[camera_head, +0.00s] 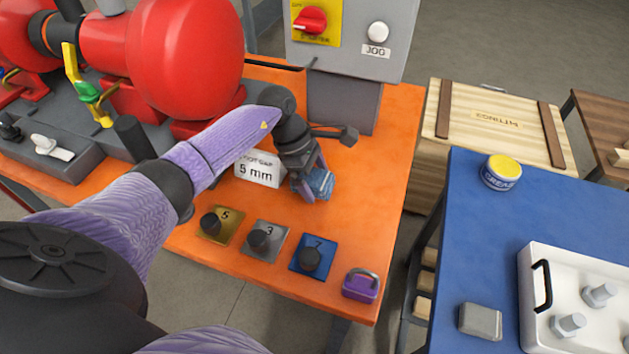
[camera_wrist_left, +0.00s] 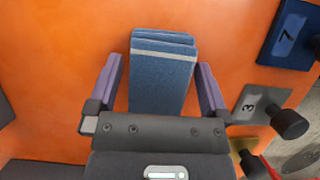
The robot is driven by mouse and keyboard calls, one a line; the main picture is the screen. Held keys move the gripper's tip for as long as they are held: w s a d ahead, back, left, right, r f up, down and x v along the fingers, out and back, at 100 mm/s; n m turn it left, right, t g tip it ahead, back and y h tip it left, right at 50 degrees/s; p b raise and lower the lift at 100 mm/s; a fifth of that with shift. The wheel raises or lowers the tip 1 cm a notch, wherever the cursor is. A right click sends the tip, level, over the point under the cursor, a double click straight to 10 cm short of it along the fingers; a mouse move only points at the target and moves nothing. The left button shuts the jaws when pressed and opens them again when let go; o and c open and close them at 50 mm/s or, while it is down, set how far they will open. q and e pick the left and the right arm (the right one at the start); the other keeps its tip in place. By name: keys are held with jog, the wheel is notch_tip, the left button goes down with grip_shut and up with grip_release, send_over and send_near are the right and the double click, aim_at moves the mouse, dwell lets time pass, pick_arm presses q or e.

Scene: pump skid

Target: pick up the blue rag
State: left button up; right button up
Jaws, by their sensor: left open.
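The blue rag (camera_head: 321,184) lies folded on the orange skid top, beside the white "5 mm" sign. It also shows in the left wrist view (camera_wrist_left: 161,75), with a pale stripe across it near its far end. My left gripper (camera_head: 308,182) is open over the rag. In the left wrist view the purple fingers of this gripper (camera_wrist_left: 158,82) stand on either side of the rag, with a gap on each side. Part of the rag is hidden behind the gripper. My right gripper is not seen.
The white sign (camera_head: 258,169) stands close left of the gripper. Numbered plates with black knobs (camera_head: 263,239) and a purple padlock (camera_head: 361,285) lie nearer. A grey control box (camera_head: 352,38) and red pump (camera_head: 185,55) stand behind. A blue table (camera_head: 470,240) is at right.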

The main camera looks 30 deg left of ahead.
aim_at(314, 176)
pick_arm(q)
jog(key=c, duration=1)
notch_tip(314, 176, up, 9)
jog(key=shift+r+p, duration=0.1)
jog(key=shift+p, duration=1.1)
jog(key=shift+c, duration=0.2)
jog(key=shift+r, duration=0.45)
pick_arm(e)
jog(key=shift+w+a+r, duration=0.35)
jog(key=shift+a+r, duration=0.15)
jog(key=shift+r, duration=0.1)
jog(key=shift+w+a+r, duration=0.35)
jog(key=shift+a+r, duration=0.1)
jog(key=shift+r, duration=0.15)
